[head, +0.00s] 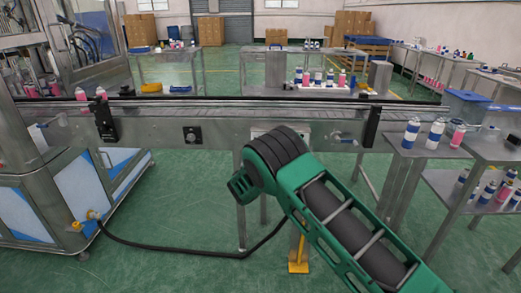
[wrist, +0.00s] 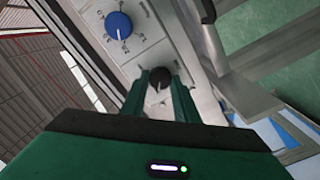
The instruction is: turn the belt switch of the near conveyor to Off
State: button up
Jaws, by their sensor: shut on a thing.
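In the wrist view a light grey panel (wrist: 143,45) carries a blue dial (wrist: 118,25) with marks around it and a black knob (wrist: 159,78) with a pale pointer line. The small lettering is unreadable. My gripper (wrist: 160,74) is shut on the black knob, one green finger on each side. In the head view the near conveyor (head: 225,112) runs across the picture, and my green arm reaches its front side. The arm hides most of a pale panel (head: 262,130) there. A black switch box (head: 192,135) sits on the conveyor's side, left of my arm.
Pink bottles (head: 101,94) stand at the belt's left. A steel table (head: 425,148) with spray cans stands at the right. A machine cabinet (head: 75,200) stands at the left, with a black hose (head: 170,250) across the green floor. A yellow-footed post (head: 298,266) stands beside my arm.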

jog(key=shift+a+f, duration=0.1)
jog(key=shift+a, duration=0.1)
jog(key=o, duration=1.1)
jog(key=shift+c, duration=0.2)
jog(key=shift+d, duration=0.1)
jog(key=s, duration=1)
jog(key=shift+s, duration=0.4)
